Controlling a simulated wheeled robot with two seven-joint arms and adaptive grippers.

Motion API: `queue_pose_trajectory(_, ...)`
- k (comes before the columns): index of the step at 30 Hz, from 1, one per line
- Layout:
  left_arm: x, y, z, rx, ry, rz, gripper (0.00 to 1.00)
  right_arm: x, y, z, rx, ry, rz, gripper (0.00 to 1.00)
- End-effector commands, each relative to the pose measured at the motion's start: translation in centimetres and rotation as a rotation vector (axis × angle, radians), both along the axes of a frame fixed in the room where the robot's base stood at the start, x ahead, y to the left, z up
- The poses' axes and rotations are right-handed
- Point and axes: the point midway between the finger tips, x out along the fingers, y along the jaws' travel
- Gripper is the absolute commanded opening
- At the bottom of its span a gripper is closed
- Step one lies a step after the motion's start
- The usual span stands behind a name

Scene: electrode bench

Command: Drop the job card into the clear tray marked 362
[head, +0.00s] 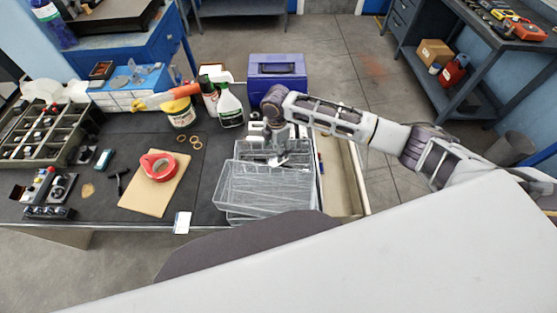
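Clear trays (262,190) lie at the front right of the dark bench, some overlapping. Another clear tray (303,161) is just behind them. No number can be read on any of them, so I cannot tell which is marked 362. A small white card with a dark edge (182,222) lies at the bench's front edge, left of the trays; it may be the job card, but no writing is legible. My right gripper (279,159) points down over the rear tray. Its fingers are too small to tell whether they are open or hold something. My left gripper is out of view.
A divided organiser (48,132) is at the far left.

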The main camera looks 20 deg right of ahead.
Motion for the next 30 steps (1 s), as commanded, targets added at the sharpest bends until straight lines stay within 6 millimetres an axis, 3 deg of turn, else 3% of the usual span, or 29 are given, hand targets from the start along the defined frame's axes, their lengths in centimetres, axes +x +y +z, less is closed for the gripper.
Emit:
queue_pose_trajectory(11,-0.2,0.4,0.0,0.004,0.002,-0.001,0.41,0.0,0.0,0.1,0.0,0.0,0.0,0.73)
queue_pose_trajectory(17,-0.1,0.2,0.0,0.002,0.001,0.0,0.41,0.0,0.0,1.1,0.0,-0.001,0.0,0.73)
queue_pose_trajectory(30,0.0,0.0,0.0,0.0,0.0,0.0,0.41,0.1,0.0,7.1,0.001,-0.003,0.0,0.73)
